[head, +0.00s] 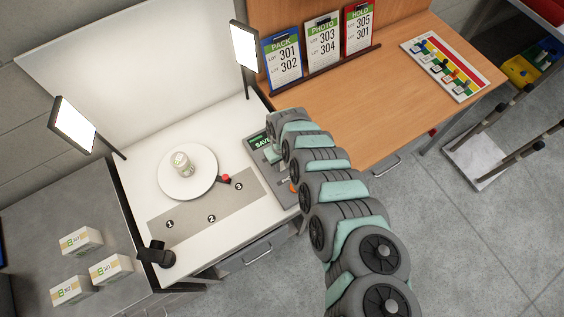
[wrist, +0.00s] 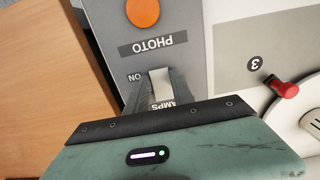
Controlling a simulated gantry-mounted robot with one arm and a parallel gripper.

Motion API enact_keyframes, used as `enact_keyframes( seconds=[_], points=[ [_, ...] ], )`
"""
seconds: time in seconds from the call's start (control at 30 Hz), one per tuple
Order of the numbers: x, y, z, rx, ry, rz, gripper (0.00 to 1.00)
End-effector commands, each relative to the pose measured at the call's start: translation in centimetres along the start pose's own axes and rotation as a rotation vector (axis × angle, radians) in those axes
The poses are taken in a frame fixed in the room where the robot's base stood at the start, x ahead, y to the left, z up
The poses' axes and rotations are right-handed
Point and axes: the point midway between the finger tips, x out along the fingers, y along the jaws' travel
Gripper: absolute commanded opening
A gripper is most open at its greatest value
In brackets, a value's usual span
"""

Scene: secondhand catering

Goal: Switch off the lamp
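Two panel lamps glow bright white in the head view: the left lamp (head: 75,125) and the back lamp (head: 245,46). A grey control panel (head: 284,196) stands at the right of the white table, partly hidden by my arm. In the wrist view the panel (wrist: 192,25) carries a label cut off to "AMPS", an "ON" mark and a pale switch piece (wrist: 160,82). My gripper (wrist: 160,92) is right at this switch, with dark shapes on either side of it. Contact and finger gap are unclear. My teal gripper housing hides the lower part of the wrist view.
An orange button (wrist: 143,12) above a "PHOTO" label is close by on the panel. A red-tipped lever (wrist: 285,88) is beside the panel. A white turntable (head: 172,190) holds a small container. A wooden desk (head: 355,95) adjoins the panel.

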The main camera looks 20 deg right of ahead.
Motion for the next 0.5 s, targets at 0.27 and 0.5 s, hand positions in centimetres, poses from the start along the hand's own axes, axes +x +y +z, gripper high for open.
enact_keyframes(
  seconds=[0.27, 0.5],
  points=[
    [0.00, 0.01, 0.00, 0.000, 0.000, 0.000, 0.05],
    [0.00, 0.01, 0.02, 0.000, 0.000, 0.000, 0.00]
  ],
)
